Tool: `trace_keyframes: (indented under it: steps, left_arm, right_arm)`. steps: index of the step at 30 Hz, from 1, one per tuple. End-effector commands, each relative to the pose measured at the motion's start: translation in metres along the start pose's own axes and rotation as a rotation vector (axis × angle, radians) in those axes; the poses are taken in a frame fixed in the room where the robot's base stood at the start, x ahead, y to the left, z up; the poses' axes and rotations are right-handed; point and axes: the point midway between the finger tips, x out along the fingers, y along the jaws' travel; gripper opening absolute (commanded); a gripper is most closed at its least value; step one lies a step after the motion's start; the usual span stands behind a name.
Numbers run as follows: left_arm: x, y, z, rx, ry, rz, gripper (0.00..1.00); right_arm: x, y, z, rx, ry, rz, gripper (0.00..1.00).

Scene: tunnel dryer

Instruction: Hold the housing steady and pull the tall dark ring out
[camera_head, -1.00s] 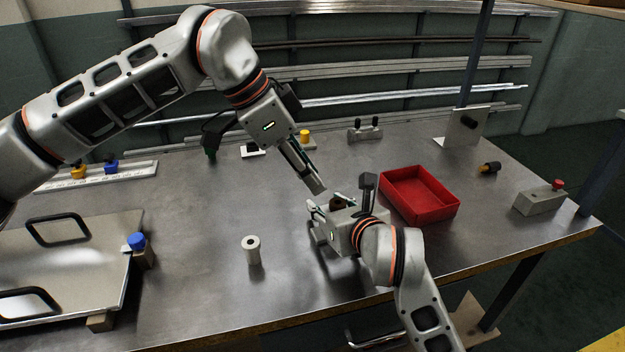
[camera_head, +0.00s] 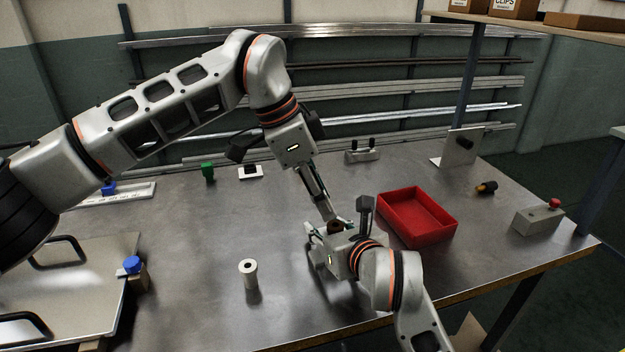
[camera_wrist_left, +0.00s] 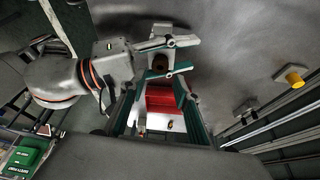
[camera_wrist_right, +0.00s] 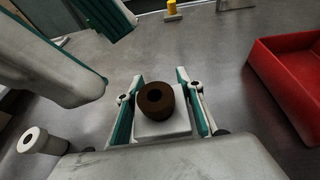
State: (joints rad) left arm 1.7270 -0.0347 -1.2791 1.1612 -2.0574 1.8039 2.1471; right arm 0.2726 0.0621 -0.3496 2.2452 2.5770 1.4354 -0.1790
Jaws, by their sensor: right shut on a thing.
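The tall dark ring (camera_wrist_right: 155,100) is dark brown with a hole in its top. It stands upright in the pale housing (camera_wrist_right: 163,130) in the right wrist view. My right gripper (camera_wrist_right: 160,88) is shut on the housing, one finger on each side. In the head view the ring (camera_head: 335,226) shows just beyond the right gripper, and the housing is mostly hidden. My left gripper (camera_head: 331,214) reaches down close to the ring. In the left wrist view its fingers stand apart with nothing between them, and the ring (camera_wrist_left: 159,63) lies beyond the tips.
A red tray (camera_head: 418,240) stands just right of the right gripper. A pale hollow cylinder (camera_head: 248,273) stands to the left on the metal table. A grey box with a red button (camera_head: 538,218) is at the far right.

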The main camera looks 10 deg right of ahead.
Motion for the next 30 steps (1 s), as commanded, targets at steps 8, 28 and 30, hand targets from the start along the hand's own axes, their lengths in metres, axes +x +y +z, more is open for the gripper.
trace_keyframes:
  steps: [8,28,30]
  left_arm:
    - [0.045,0.000,0.000,0.001,0.001,0.001,0.32]
    - [0.062,0.000,0.000,0.001,0.001,-0.001,0.00]
    - [0.062,0.000,0.000,0.001,0.001,-0.001,0.00]
  right_arm:
    - [0.000,0.000,0.000,-0.001,0.000,0.000,0.06]
    - [0.000,0.000,0.000,-0.001,0.000,0.000,0.06]
    - [0.000,0.000,0.000,-0.001,0.000,0.000,0.06]
